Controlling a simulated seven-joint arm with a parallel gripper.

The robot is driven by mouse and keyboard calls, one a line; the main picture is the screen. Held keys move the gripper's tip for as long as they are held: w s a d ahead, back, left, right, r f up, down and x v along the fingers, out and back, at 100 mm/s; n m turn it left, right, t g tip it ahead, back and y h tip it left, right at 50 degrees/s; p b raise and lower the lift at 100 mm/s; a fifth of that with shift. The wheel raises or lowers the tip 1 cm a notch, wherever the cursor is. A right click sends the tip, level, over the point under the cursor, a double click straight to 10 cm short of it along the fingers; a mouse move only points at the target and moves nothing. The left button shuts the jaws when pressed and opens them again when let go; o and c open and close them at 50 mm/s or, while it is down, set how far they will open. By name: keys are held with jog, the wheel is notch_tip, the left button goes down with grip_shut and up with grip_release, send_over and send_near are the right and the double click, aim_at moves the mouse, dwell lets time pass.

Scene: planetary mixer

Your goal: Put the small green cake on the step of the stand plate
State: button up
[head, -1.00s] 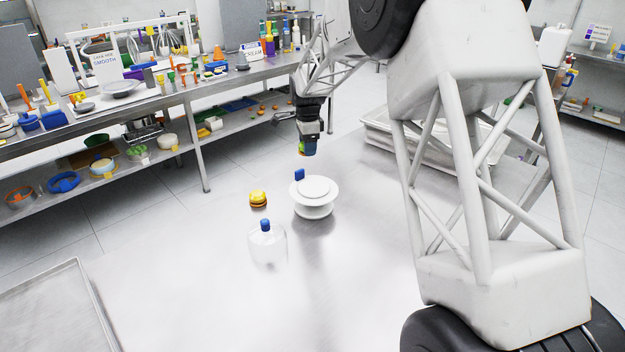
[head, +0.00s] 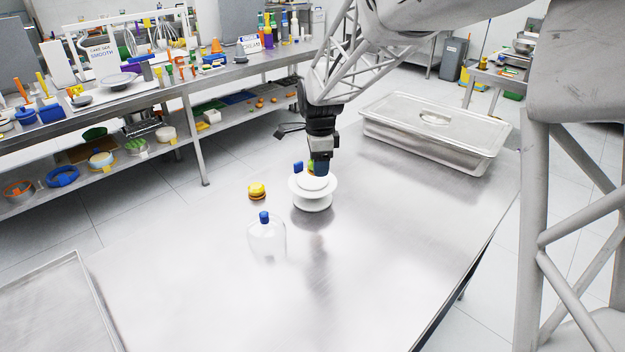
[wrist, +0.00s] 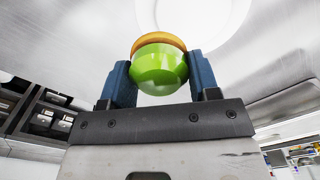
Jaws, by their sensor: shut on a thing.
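The small green cake (wrist: 160,70) has an orange-yellow layer on its far side. My gripper (wrist: 159,62) is shut on it, with one blue finger on each side. In the head view, my gripper (head: 319,167) is over the white stand plate (head: 314,204), and only a sliver of the green cake (head: 310,167) shows beside the fingers. The stand plate has a wide rim and a smaller raised round step (head: 313,184) on top. The stand plate (wrist: 225,30) also shows beyond the cake in the wrist view. I cannot tell whether the cake touches the step.
A yellow cake (head: 257,191) sits left of the stand. A clear dome with a blue knob (head: 264,217) stands in front. A lidded metal pan (head: 437,132) is at the back right.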

jog(key=s+d, duration=0.2)
jog(key=s, duration=0.9)
jog(key=shift+s+d+f+m, duration=0.2)
jog(key=shift+s+f+m, duration=0.05)
jog(key=shift+m, duration=0.15)
send_over(314, 179)
jog(key=shift+f, duration=0.75)
jog(key=shift+f, duration=1.75)
jog(key=shift+f, duration=0.15)
jog(key=o, duration=0.9)
